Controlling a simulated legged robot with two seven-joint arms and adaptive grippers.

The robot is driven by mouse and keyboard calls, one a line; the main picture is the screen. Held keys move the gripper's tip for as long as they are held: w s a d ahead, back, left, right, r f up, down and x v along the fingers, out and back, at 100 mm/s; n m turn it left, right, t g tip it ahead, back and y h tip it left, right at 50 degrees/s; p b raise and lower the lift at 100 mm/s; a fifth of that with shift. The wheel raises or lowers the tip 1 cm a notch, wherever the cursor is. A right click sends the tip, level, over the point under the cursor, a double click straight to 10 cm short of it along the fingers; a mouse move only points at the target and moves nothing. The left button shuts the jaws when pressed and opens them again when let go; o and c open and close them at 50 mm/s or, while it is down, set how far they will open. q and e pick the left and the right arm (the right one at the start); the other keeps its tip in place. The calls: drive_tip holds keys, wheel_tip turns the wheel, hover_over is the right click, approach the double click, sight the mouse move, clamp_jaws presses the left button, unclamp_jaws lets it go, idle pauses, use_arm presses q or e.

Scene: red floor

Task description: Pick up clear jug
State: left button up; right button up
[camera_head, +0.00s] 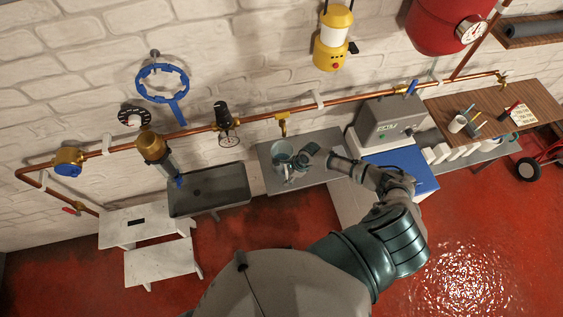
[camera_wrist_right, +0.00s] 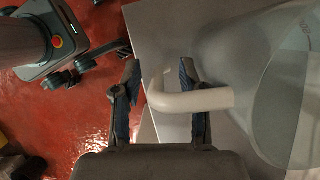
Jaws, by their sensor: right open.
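The clear jug (camera_head: 281,152) stands on a grey table (camera_head: 268,178) below the copper pipe. In the right wrist view, the jug (camera_wrist_right: 285,85) fills the right side, and its pale curved handle (camera_wrist_right: 200,100) points toward the fingers. My right gripper (camera_head: 303,160) is at the jug's right side in the head view. In the wrist view, its two dark fingers (camera_wrist_right: 160,95) are open, with the handle's bend between them. I cannot tell whether either finger touches the handle. My left gripper is in neither view.
A grey sink (camera_head: 208,190) stands left of the table, with a white step stool (camera_head: 150,240) beyond it. A grey machine (camera_head: 388,122) and a blue-topped surface (camera_head: 402,165) are to the right. A wooden workbench (camera_head: 490,110) holds small tools. Red floor (camera_head: 470,240) is open at front right.

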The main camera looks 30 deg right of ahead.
drive_tip(key=shift+d, duration=0.3)
drive_tip(key=shift+d+f, duration=0.15)
drive_tip(key=shift+d, duration=0.2)
clamp_jaws()
drive_tip(key=shift+a, duration=0.45)
drive_tip(key=shift+a+r, duration=0.2)
drive_tip(key=shift+r, duration=0.05)
drive_tip(key=shift+d+r, duration=0.35)
drive_tip(key=shift+r, duration=0.15)
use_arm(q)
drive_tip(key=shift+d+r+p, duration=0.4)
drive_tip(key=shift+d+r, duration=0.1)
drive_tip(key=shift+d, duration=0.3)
use_arm(e)
drive_tip(key=s+a+r, duration=0.3)
drive_tip(key=s+a, duration=0.6)
drive_tip(key=s, duration=0.4)
drive_tip(key=shift+a+r, duration=0.15)
drive_tip(key=shift+r, duration=0.25)
